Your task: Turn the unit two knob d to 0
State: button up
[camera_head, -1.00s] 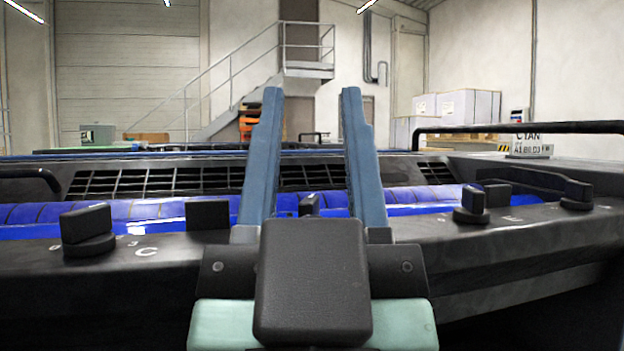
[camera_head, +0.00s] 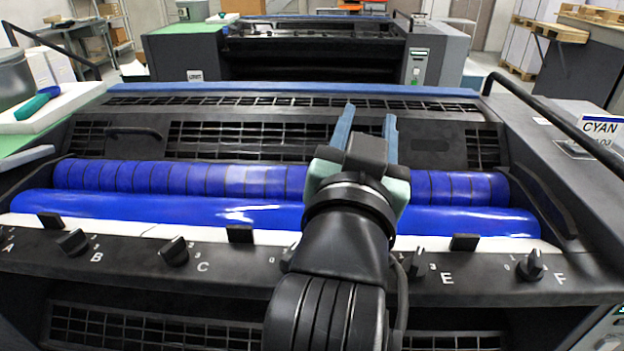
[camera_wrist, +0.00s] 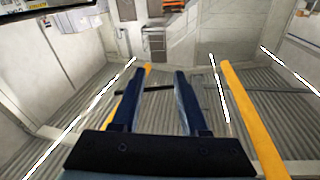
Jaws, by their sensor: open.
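In the head view, a row of black knobs with white letters runs along the dark front panel (camera_head: 225,272). Knob D (camera_head: 288,257) is almost wholly hidden behind my arm; only a sliver and a "0" mark beside it show, so its setting cannot be read. My gripper (camera_head: 366,120) is above the blue rollers, well above and beyond the knob row. Its two blue fingers point up, apart and with nothing between them. The wrist view shows my gripper (camera_wrist: 155,72) open and empty, with no knob in sight.
Knob C (camera_head: 174,251) is left of my arm and knob E (camera_head: 415,265) close to its right. Blue rollers (camera_head: 120,207) lie behind the panel. A black handrail (camera_head: 555,125) and a CYAN sign (camera_head: 601,128) are at the right. Another machine (camera_head: 310,55) stands behind.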

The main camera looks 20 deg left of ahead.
jog(key=a+g+p, duration=0.3)
jog(key=p, duration=0.5)
jog(key=m+g+h+p, duration=0.1)
jog(key=g+h+p, duration=0.2)
jog(key=g+p, duration=1.55)
send_near(291, 251)
jog(key=s+f+t+p, duration=0.1)
jog(key=f+t+p, duration=0.1)
jog(key=p, duration=0.1)
jog(key=s+f+t+p, duration=0.1)
jog(key=f+t+p, duration=0.1)
jog(key=f+p, duration=0.1)
jog(key=s+d+f+t+p, duration=0.1)
jog(key=f+t+p, duration=0.2)
jog(key=shift+f+p, duration=0.15)
jog(key=shift+p, duration=0.2)
jog(key=shift+a, duration=0.1)
grip_shut()
